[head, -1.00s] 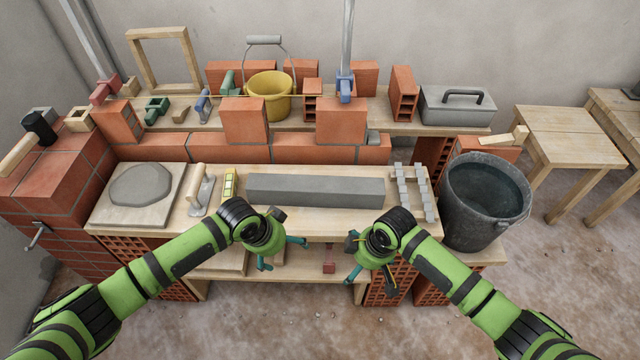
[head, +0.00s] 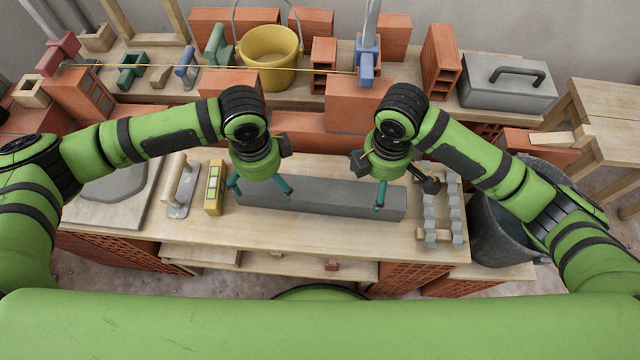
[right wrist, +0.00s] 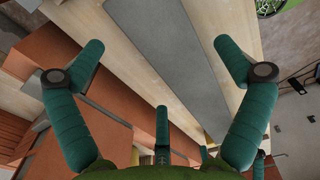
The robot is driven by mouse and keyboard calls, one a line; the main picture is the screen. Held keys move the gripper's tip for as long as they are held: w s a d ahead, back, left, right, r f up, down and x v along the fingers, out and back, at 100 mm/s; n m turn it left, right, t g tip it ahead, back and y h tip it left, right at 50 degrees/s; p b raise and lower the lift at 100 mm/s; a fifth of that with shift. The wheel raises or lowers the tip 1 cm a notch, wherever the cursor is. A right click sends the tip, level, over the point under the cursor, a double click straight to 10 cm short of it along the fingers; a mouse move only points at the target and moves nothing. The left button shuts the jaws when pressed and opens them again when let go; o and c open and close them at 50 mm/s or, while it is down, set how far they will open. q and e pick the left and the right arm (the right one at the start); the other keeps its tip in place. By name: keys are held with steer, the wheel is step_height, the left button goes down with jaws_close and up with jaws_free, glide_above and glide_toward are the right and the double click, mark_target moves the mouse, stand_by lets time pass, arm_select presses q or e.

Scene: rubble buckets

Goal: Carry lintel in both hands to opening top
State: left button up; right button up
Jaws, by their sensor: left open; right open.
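The lintel (head: 328,195), a long grey concrete bar, lies flat on the wooden bench. My left gripper (head: 260,189) is open above its left part, teal fingers pointing down. My right gripper (head: 388,192) is open above its right part. In the right wrist view the lintel (right wrist: 180,60) runs between the spread fingers of my right gripper (right wrist: 160,46); I cannot tell whether they touch it. Behind the bench, two upright brick blocks (head: 228,83) (head: 349,100) stand on the low brick wall with a gap between them, partly hidden by my arms.
A trowel (head: 182,190) and yellow level (head: 214,188) lie just left of the lintel. A grey rack-like piece (head: 440,215) lies to its right. A dark bucket (head: 490,225) stands right of the bench. A yellow bucket (head: 268,60) and taut string (head: 300,71) are behind.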

mark_target(270, 195)
arm_select(q)
steer(key=shift+s, duration=0.15)
arm_select(e)
steer(key=shift+s, duration=0.15)
arm_select(q)
steer(key=shift+f, duration=3.55)
arm_select(e)
steer(key=shift+f, duration=3.55)
arm_select(q)
steer(key=c, duration=1.6)
arm_select(e)
steer(key=c, duration=1.6)
arm_select(q)
steer(key=shift+w+r, duration=0.1)
steer(key=shift+w, duration=0.1)
